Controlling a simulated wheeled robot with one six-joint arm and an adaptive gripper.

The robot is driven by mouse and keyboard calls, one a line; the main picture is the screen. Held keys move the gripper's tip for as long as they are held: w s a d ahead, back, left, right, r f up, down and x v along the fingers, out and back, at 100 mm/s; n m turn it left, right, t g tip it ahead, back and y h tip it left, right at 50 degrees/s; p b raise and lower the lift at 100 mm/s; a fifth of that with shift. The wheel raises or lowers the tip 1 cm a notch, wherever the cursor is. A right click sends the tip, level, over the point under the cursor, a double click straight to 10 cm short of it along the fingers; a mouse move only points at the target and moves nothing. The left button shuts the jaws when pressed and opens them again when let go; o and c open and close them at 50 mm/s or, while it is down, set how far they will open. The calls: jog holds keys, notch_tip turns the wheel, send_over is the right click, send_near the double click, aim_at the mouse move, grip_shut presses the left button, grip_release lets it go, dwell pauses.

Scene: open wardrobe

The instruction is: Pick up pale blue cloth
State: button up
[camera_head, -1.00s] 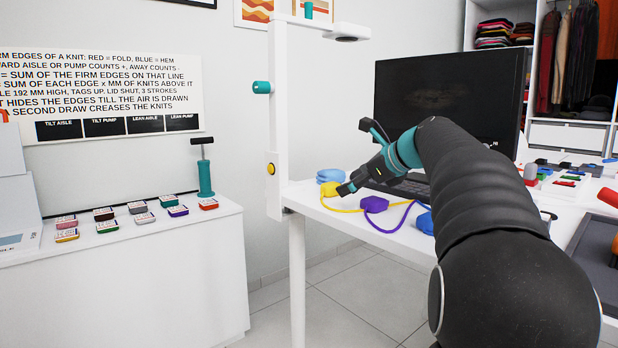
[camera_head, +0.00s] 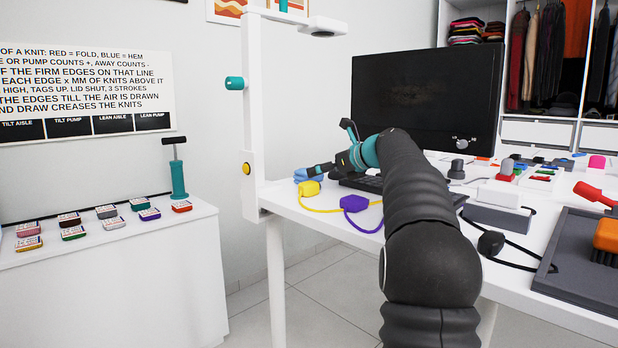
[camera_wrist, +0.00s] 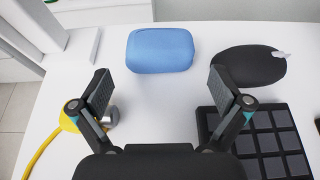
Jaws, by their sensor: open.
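The pale blue cloth (camera_wrist: 160,50) is a folded, rounded bundle lying on the white table. In the wrist view it lies beyond my fingertips, roughly centred between them and apart from both. In the head view the cloth (camera_head: 308,174) shows at the table's far left corner, partly hidden by my gripper (camera_head: 331,156). In the wrist view my gripper (camera_wrist: 166,92) is open and empty, its two fingers spread wide with bare table between them.
A black mouse-like object (camera_wrist: 248,68) lies right of the cloth, near a black keyboard (camera_wrist: 268,145). A white post (camera_head: 253,110) stands at the left; a monitor (camera_head: 410,95) stands behind.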

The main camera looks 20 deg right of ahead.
jog(key=shift+x, duration=2.65)
jog(key=c, duration=0.9)
